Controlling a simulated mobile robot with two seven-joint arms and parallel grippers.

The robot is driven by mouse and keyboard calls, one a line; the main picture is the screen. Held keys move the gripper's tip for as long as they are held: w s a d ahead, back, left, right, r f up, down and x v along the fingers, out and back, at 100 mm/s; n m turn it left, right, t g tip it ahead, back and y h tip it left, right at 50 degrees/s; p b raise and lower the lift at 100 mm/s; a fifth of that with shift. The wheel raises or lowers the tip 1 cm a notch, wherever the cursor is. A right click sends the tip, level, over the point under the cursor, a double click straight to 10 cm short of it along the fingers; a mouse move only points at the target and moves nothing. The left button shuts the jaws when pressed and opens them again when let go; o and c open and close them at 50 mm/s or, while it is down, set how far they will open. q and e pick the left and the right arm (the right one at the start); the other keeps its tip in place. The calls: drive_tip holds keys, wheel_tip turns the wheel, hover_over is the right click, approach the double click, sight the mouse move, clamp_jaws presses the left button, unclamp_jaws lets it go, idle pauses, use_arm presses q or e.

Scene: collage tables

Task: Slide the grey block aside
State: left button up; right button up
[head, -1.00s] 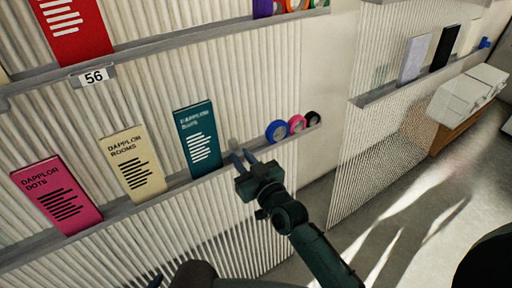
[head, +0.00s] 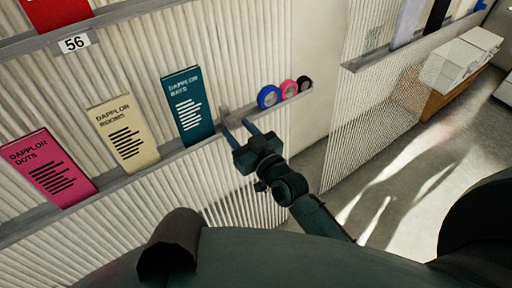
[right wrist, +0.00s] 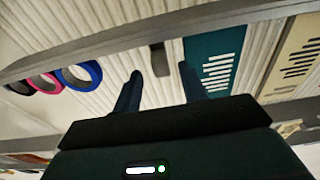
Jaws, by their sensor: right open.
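The small grey block (head: 226,113) stands on the grey shelf ledge (head: 140,175), just right of the teal "Dapplor Bays" book (head: 189,105). My right gripper (head: 238,124) is in front of the block, with its two fingers spread and pointing at it. In the right wrist view the block (right wrist: 159,57) shows beyond and between the open fingertips (right wrist: 160,80), and I see no contact. The block's lower part is partly covered by the fingers in the head view. My left gripper is not in view.
Blue, pink and black tape rolls (head: 285,90) stand on the ledge to the right of the block. Cream (head: 123,133) and pink (head: 47,168) books stand further left. A short stretch of ledge between block and rolls looks clear.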

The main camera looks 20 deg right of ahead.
drive_tip(key=v, duration=1)
drive_tip(key=shift+s+b, duration=0.3)
drive_tip(key=shift+s, duration=0.1)
drive_tip(key=shift+d, duration=0.15)
drive_tip(key=s+d+f+m+g+h+p, duration=0.1)
drive_tip(key=s+d+f+g+h+p, duration=0.1)
drive_tip(key=s+f+g, duration=0.4)
drive_tip(key=s+f, duration=0.4)
drive_tip(key=f, duration=0.1)
drive_tip(key=shift+h, duration=0.4)
